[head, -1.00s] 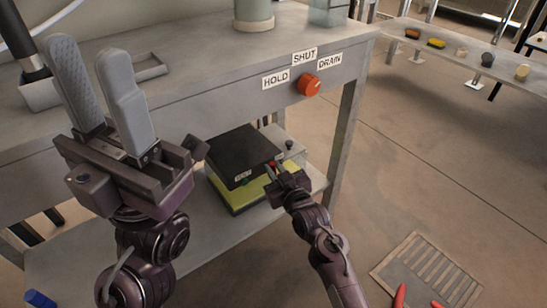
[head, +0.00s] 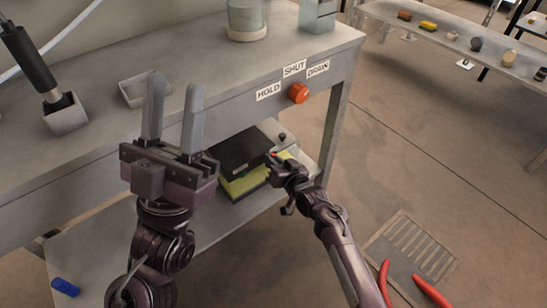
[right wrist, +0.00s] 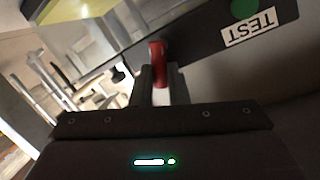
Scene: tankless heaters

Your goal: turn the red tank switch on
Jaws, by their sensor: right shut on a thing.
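A box with a black top (head: 243,147) and yellow-green side (head: 245,184) sits on the lower shelf under the bench. A small red switch (right wrist: 157,50) sticks out from the box's dark face, near a TEST label (right wrist: 250,30) and a green button (right wrist: 244,8) in the right wrist view. My right gripper (head: 274,159) reaches the box's right side and is shut on the red switch; its fingers partly hide it. My left gripper (head: 173,112) is open and empty, fingers up, in front of the bench, left of the box.
An orange-red knob (head: 299,93) on the bench front sits below HOLD, SHUT and DRAIN labels. A grey tray (head: 140,92) and a glass jar (head: 249,20) stand on the bench top. A blue cylinder (head: 65,287) lies at lower left.

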